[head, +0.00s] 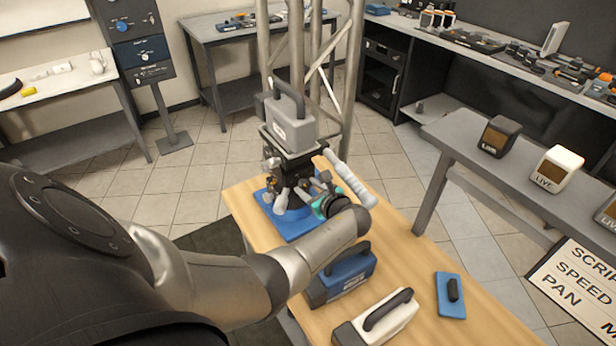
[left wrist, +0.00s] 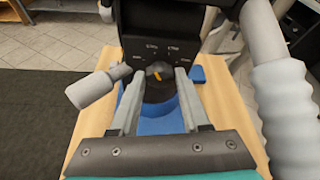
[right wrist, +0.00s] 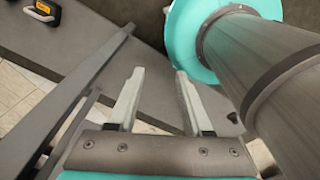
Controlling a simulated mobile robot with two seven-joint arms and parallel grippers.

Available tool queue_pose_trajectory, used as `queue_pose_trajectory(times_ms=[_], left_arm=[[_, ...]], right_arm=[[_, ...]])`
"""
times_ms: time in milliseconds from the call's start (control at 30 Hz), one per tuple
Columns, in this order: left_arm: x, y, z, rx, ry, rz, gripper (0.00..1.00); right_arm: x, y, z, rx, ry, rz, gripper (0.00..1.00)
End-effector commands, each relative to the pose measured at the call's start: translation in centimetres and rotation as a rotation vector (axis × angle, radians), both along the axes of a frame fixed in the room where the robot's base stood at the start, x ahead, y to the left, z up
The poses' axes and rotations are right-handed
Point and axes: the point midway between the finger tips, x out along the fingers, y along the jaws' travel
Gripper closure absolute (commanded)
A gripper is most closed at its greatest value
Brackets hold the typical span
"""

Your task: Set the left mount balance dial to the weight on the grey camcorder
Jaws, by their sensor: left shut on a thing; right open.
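The grey camcorder (head: 291,130) with a dark top handle sits on the mount (head: 283,162) on the wooden table. A small pale label on its side is too small to read. The dark balance dial (left wrist: 157,88) with a yellow pointer is on the mount's dark face, between my left fingers in the left wrist view. My left gripper (left wrist: 160,80) is shut on the dial; in the head view my arm mostly hides it. The markings above the dial are too small to read. My right gripper (right wrist: 158,80) is open and empty, seen only in the right wrist view.
The mount's pale pan handle (head: 350,181) sticks out beside my left wrist. A blue camcorder (head: 341,280), a white camcorder (head: 372,325) and a blue plate (head: 451,303) are on the table's near part. A truss (head: 345,60) stands behind. A grey bench (head: 470,140) is at right.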

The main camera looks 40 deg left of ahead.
Motion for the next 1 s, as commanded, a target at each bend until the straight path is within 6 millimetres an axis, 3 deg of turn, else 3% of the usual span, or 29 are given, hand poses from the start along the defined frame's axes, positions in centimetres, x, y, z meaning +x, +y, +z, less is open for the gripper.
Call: queue_pose_trajectory(times_ms=[633, 667, 900, 1000], left_arm=[[0.05, -0.03, 0.00, 0.017, 0.054, 0.001, 1.00], [0.05, -0.03, 0.00, 0.017, 0.054, 0.001, 0.52], [0.04, -0.03, -0.01, 0.015, 0.053, 0.000, 0.25], [0.04, -0.02, -0.01, 0.015, 0.053, 0.000, 0.24]], right_arm=[[0.05, 0.07, 0.28, 0.001, -0.001, 0.001, 0.50], [0.05, 0.07, 0.28, 0.001, -0.001, 0.001, 0.50], [0.06, 0.07, 0.28, 0.001, -0.001, 0.001, 0.50], [0.07, 0.07, 0.28, 0.001, -0.001, 0.000, 0.50]])
